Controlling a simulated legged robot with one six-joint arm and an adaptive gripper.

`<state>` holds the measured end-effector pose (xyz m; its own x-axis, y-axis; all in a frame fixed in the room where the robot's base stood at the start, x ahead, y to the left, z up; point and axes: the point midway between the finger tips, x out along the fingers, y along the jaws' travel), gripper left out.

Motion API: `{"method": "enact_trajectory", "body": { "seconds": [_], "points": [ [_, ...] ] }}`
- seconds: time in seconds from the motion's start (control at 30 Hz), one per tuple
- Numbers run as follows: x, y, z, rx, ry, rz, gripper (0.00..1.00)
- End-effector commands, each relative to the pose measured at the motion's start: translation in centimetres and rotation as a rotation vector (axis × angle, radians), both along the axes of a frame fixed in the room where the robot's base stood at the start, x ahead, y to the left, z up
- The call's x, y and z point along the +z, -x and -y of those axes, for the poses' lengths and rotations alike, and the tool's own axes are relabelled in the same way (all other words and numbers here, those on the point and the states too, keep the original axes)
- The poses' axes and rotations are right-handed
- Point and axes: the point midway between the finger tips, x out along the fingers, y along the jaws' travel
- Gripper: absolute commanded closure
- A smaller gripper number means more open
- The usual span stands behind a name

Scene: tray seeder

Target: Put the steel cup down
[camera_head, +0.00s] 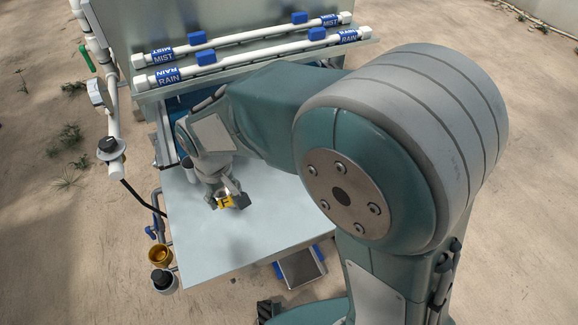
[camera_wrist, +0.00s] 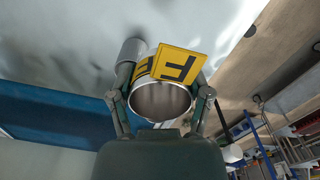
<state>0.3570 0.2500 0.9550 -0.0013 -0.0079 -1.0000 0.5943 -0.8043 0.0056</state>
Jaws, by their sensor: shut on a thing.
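My gripper (camera_head: 222,190) is over the pale worktop (camera_head: 260,225), near its back left part. In the wrist view my gripper (camera_wrist: 163,82) is shut on the steel cup (camera_wrist: 160,104), with one finger on each side. The cup's open mouth faces the wrist camera. A yellow plate with a black F (camera_wrist: 178,63) sticks out from the cup's side; the yellow plate also shows in the head view (camera_head: 225,202). The cup's body is mostly hidden there. I cannot tell whether its base touches the worktop.
A grey cylinder (camera_wrist: 130,50) stands close beside the held cup. White pipes marked MIST (camera_head: 240,38) and RAIN (camera_head: 250,57) run across the back. A blue surface (camera_wrist: 55,108) borders the worktop. The worktop's front and right are clear.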

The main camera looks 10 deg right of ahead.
Motion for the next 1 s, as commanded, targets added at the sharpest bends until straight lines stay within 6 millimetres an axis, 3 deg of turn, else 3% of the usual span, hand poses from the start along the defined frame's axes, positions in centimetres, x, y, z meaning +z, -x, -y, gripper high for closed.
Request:
{"method": "enact_trajectory", "body": {
  "seconds": [0.5, 0.6, 1.0],
  "points": [
    [-4.2, -1.1, 8.8, -0.004, 0.008, -0.002, 0.84],
    [-6.2, -1.2, 10.2, -0.002, 0.008, -0.005, 0.84],
    [-10.4, -1.6, 13.7, 0.001, 0.005, -0.004, 0.84]
  ]
}}
